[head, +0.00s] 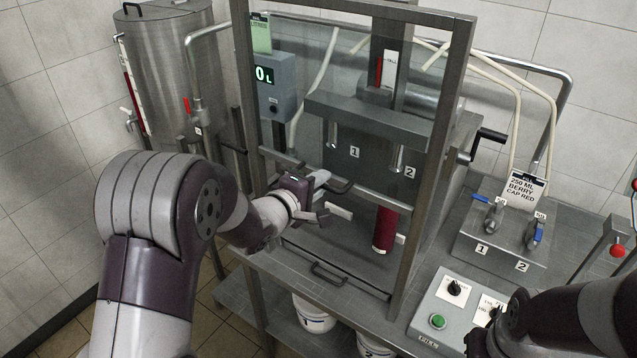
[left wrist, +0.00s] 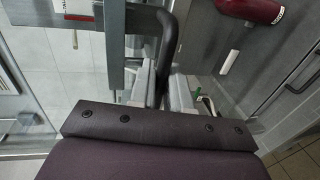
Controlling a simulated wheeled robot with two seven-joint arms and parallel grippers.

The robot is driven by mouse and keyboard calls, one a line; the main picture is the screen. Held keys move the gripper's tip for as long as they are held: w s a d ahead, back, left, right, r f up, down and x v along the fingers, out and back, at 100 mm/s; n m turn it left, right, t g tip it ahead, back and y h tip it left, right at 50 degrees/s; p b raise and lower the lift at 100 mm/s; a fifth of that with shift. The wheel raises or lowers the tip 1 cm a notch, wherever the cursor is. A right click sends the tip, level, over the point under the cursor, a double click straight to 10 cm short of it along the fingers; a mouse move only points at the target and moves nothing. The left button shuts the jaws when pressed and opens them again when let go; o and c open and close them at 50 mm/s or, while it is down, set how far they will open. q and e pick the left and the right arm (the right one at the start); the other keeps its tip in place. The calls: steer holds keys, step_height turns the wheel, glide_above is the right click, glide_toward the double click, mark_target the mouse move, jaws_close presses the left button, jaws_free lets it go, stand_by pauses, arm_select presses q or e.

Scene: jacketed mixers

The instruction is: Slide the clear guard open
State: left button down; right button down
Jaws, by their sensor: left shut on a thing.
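The clear guard (head: 300,100) is a see-through panel in a steel frame on the filling machine. A steel rail (head: 376,197) crosses the frame, with a dark bar handle (head: 343,187) on it. My left gripper (head: 322,190) is at this handle. In the left wrist view the dark handle (left wrist: 168,40) runs down between the grey fingers of my left gripper (left wrist: 162,88), which is shut on it. A red bottle (head: 385,229) stands behind the guard, below nozzle 2.
A steel tank (head: 172,65) stands at the back left. A control box (head: 445,312) with a green button is at the front right, and a valve block (head: 500,235) with blue levers lies behind it. White buckets (head: 313,312) stand on the lower shelf.

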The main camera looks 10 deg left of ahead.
arm_select(q)
steer(key=c, duration=1.3)
jaws_free()
steer(key=shift+c, duration=0.2)
steer(key=shift+s, duration=0.1)
steer(key=b+v, duration=0.1)
steer(key=v, duration=1.1)
steer(key=shift+s+b, duration=0.25)
steer(key=shift+b, duration=0.1)
steer(key=shift+a, duration=0.1)
